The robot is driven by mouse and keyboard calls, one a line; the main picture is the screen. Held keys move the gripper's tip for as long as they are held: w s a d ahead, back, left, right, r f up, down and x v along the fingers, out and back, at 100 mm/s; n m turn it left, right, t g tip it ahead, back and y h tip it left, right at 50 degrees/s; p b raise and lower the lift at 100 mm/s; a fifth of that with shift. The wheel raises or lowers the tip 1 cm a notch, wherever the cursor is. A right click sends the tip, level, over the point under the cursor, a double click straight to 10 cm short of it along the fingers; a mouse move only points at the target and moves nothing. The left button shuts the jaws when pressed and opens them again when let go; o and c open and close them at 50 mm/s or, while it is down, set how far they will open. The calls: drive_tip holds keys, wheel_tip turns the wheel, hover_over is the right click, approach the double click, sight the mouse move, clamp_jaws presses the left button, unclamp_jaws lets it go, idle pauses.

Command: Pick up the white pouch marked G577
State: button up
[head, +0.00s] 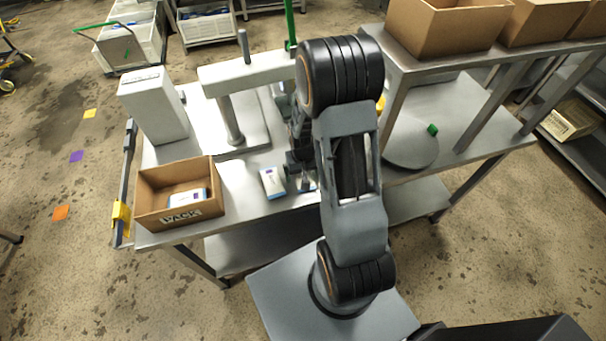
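A white pouch (272,183) with a dark blue end lies on the steel table (238,200), right of the cardboard box marked PACK. Its lettering is too small to read, so I cannot tell if it is G577. A second white and blue item (308,184) shows partly beneath my gripper (299,180); the arm and gripper hide the rest of it. A third white and blue pouch (188,197) lies inside the box. My gripper points down just right of the first pouch, and its fingers are too small and dark to judge.
The PACK box (150,212) stands at the table's front left. A grey-white block (153,106) and a press-like frame (233,122) stand behind. A shelf with cardboard boxes (440,28) rises at right. A round grey plate (410,148) lies beneath it.

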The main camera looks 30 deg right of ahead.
drive_tip(key=c, duration=1)
drive_tip(key=shift+c, duration=0.2)
drive_tip(key=shift+r, duration=0.15)
